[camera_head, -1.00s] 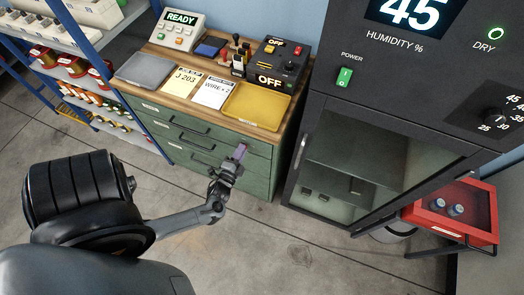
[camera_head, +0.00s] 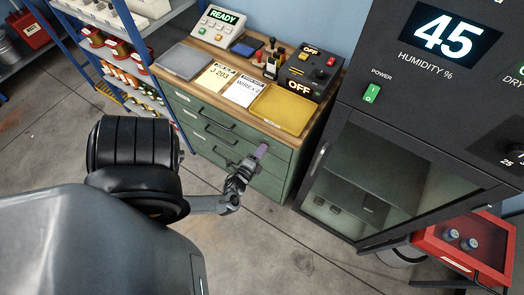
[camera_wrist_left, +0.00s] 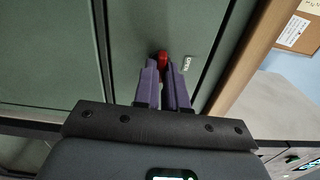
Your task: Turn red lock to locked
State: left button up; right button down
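The red lock (camera_wrist_left: 162,57) is a small red piece on the dark green cabinet front in the left wrist view. A white label (camera_wrist_left: 187,64) reading OPEN is to its right. My left gripper (camera_wrist_left: 161,68) has its purple fingers close together, one on each side of the lock, and looks shut on it. The fingers hide part of the lock, so its exact angle is unclear. My right gripper is not visible.
The cabinet's wooden top holds a yellow tray (camera_head: 277,122), a grey tray (camera_head: 186,47), cards and control boxes. A tall dark humidity cabinet (camera_head: 385,120) stands close on the right, with a red box (camera_head: 430,238) beside it. Shelves are at left. The floor in front is open.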

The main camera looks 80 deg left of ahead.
pick_arm(q)
jog(key=o, duration=0.4)
jog(key=v, duration=1)
jog(key=shift+s+d, duration=0.25)
